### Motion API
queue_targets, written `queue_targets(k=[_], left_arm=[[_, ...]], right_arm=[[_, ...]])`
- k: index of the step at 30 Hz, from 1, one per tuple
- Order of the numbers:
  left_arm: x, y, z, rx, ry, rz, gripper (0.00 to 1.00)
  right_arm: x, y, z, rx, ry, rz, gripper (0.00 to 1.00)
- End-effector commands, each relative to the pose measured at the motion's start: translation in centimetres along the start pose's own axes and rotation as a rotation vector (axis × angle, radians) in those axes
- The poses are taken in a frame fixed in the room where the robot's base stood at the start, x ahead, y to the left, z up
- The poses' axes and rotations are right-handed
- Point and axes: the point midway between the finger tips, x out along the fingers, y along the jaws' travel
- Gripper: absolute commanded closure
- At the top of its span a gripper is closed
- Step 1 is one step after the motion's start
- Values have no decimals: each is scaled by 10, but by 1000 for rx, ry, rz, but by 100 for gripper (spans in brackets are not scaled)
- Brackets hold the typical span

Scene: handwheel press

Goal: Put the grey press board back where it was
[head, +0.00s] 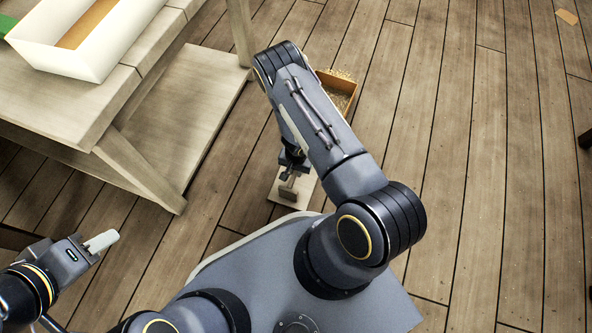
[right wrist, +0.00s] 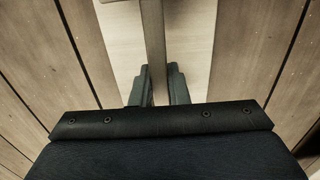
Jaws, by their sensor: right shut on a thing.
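The press board (head: 303,196) is a flat, pale greyish-beige plate with a raised grip (head: 288,188) on top. It shows low beside my base in the head view, partly hidden by my right arm. My right gripper (head: 291,170) is over it, shut on the raised grip. In the right wrist view the fingers (right wrist: 158,88) stand either side of the upright bar (right wrist: 153,35), with the pale plate (right wrist: 190,50) below. I cannot tell whether the plate touches the floor. My left gripper (head: 101,242) is at lower left, away from the board; its opening is unclear.
A wooden workbench (head: 130,82) with a lower shelf (head: 190,110) stands at upper left, bearing a white open box (head: 95,62). An orange-brown box of crumbly material (head: 345,83) stands on the floor behind my right arm. The plank floor at right is mostly clear.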

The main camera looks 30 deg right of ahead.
Motion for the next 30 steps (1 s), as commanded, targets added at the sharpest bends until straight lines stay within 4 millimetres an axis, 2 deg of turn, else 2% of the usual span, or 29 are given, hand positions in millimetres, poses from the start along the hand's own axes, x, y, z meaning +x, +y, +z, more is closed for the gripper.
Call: queue_targets(k=[2, 3, 7, 15, 19, 30], left_arm=[[4, -2, 2, 0, 0, 0, 64], [2, -1, 1, 0, 0, 0, 64], [2, -1, 1, 0, 0, 0, 64], [1, -1, 1, 0, 0, 0, 64], [-5, 2, -2, 0, 0, 0, 64], [-37, 17, -19, 0, 0, 0, 64]], right_arm=[[4, 0, 0, 2, 0, 0, 100], [2, 0, 0, 1, 0, 0, 80], [2, 0, 0, 1, 0, 0, 64], [1, 0, 0, 1, 0, 0, 64], [-9, 0, 0, 0, 0, -1, 64], [-87, -1, 0, -1, 1, -1, 64]])
